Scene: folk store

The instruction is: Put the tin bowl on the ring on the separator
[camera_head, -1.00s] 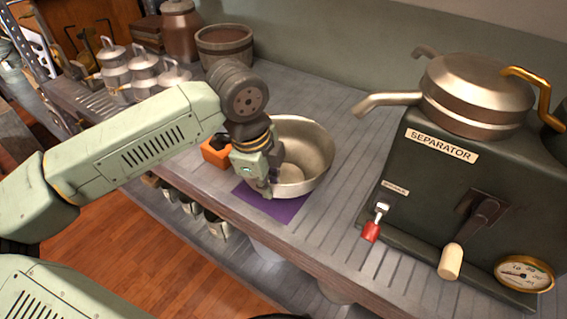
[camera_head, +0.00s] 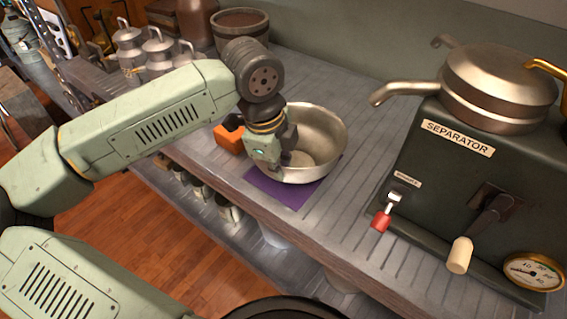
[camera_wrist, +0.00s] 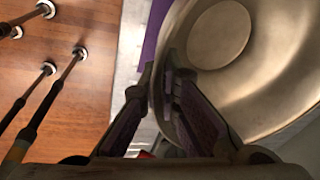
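The tin bowl (camera_head: 325,130) is a wide, shiny metal bowl standing on the counter, partly over a purple mat (camera_head: 290,190). It also fills the right of the wrist view (camera_wrist: 265,70). My gripper (camera_head: 280,158) is at the bowl's left rim. In the wrist view my gripper (camera_wrist: 160,75) has one finger outside the wall and one inside, close against the rim. The separator (camera_head: 420,210) is a dark box at the right with a lidded metal vessel (camera_head: 498,80) and spouts on top. I cannot make out a separate ring on it.
An orange block (camera_head: 229,138) is just left of my gripper. Several milk cans (camera_head: 157,55) and a wooden tub (camera_head: 241,28) stand at the back left. A red-tipped switch (camera_head: 381,219) and a crank handle (camera_head: 460,255) stick out from the separator. Counter between bowl and separator is clear.

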